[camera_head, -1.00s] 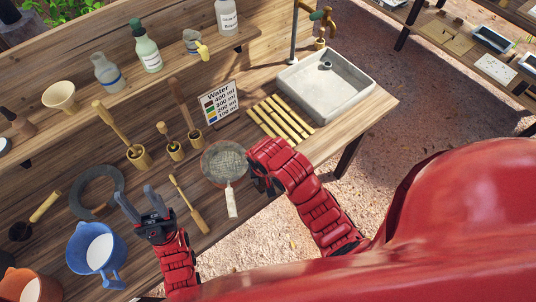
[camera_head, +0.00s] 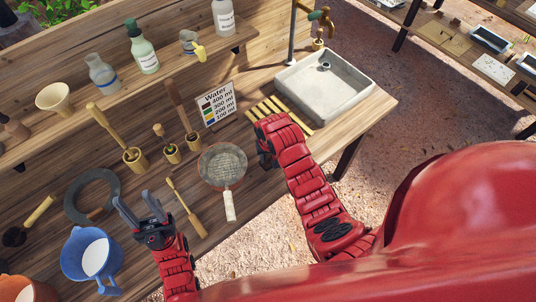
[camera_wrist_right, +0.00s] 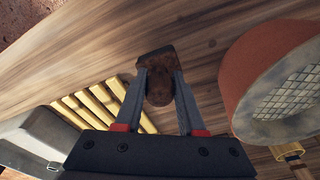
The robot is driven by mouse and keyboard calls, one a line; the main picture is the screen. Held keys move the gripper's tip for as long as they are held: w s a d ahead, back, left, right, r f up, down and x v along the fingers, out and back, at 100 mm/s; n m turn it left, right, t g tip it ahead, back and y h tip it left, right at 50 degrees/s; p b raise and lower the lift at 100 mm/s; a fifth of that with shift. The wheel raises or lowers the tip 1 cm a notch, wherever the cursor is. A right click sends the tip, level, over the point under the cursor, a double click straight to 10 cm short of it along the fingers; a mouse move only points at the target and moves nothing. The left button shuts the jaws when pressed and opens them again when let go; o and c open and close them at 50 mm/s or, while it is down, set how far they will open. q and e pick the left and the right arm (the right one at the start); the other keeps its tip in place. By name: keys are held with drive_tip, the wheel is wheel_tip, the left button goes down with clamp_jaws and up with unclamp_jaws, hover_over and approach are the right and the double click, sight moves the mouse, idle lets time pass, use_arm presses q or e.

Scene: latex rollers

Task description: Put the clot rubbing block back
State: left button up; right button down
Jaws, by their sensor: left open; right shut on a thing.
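The clot rubbing block appears to be the small dark brown block (camera_wrist_right: 158,62) in the right wrist view. My right gripper (camera_wrist_right: 158,88) is shut on it, with a finger on each side. The block looks close above the wooden table, but I cannot tell whether it touches it. In the head view my right gripper (camera_head: 264,158) is between the sieve and the yellow slats, and its arm hides the block. My left gripper (camera_head: 141,208) is open and empty over the table's front left part.
The round mesh sieve (camera_head: 222,165) lies left of my right gripper and also shows in the right wrist view (camera_wrist_right: 285,85). Yellow slats (camera_head: 262,108) and a grey sink (camera_head: 318,93) are beyond it. A wooden paddle (camera_head: 186,207) and blue jug (camera_head: 76,252) are near my left gripper.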

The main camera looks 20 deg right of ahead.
drive_tip(key=shift+f, duration=0.1)
drive_tip(key=c, duration=1)
unclamp_jaws()
drive_tip(key=shift+f, duration=0.15)
drive_tip(key=o, duration=0.5)
